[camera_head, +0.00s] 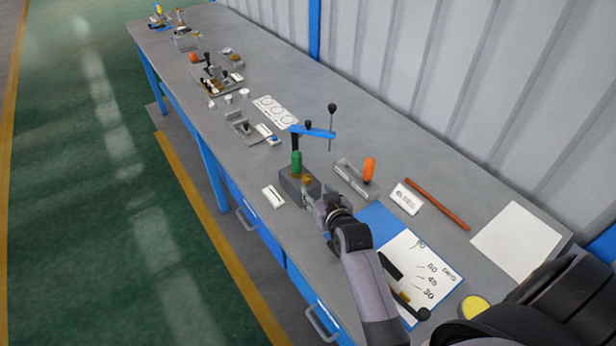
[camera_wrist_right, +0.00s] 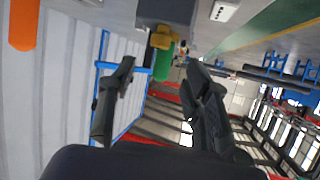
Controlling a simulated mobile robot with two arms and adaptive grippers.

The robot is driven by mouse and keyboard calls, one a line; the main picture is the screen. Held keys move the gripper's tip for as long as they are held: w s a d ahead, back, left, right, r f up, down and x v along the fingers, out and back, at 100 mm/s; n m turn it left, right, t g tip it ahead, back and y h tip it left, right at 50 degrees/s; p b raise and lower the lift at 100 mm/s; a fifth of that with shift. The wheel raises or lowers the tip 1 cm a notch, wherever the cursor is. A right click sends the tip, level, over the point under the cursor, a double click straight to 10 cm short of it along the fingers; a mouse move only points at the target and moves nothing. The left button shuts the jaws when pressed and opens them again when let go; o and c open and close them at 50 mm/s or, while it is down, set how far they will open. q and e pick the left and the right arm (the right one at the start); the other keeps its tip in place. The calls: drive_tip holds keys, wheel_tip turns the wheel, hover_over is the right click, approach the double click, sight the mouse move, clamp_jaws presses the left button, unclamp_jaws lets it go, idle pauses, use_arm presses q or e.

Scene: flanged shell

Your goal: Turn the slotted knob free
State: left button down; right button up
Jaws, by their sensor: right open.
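The slotted knob looks like the brass-yellow knob (camera_wrist_right: 164,38) on a grey block (camera_wrist_right: 165,10) at the top of the right wrist view. In the head view the grey block (camera_head: 291,186) stands on the bench, and the small brass knob (camera_head: 306,180) shows on its side near my gripper. A green handle (camera_head: 297,163) rises from the block. My right gripper (camera_head: 317,198) is beside the block. In the wrist view its fingers (camera_wrist_right: 160,75) are apart with nothing between them, and the knob is just beyond the tips. Any slot is too small to make out.
A grey fixture (camera_head: 355,180) with an orange handle (camera_head: 369,170) stands right of the block. A blue lever (camera_head: 313,131) is behind it. A white label (camera_head: 273,196) lies left. An angle-marked sheet (camera_head: 430,272) lies in front right. More fixtures line the bench's far end.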

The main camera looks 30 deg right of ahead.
sight(308, 179)
drive_tip(key=x, duration=0.5)
drive_tip(key=shift+w+d+r, duration=0.1)
drive_tip(key=shift+w, duration=0.05)
drive_tip(key=x, duration=0.3)
drive_tip(key=shift+w+p, duration=0.1)
drive_tip(key=shift+p, duration=0.25)
use_arm(q)
drive_tip(key=shift+w+r, duration=0.3)
drive_tip(key=shift+w, duration=0.25)
drive_tip(key=shift+w+r, duration=0.25)
drive_tip(key=shift+w, duration=0.3)
use_arm(e)
drive_tip(key=shift+w+d+f, duration=0.1)
drive_tip(key=shift+w+f, duration=0.2)
drive_tip(key=shift+w, duration=0.15)
drive_tip(key=shift+c, duration=0.2)
use_arm(q)
drive_tip(key=shift+w+d, duration=0.1)
drive_tip(key=shift+w, duration=0.15)
use_arm(e)
clamp_jaws()
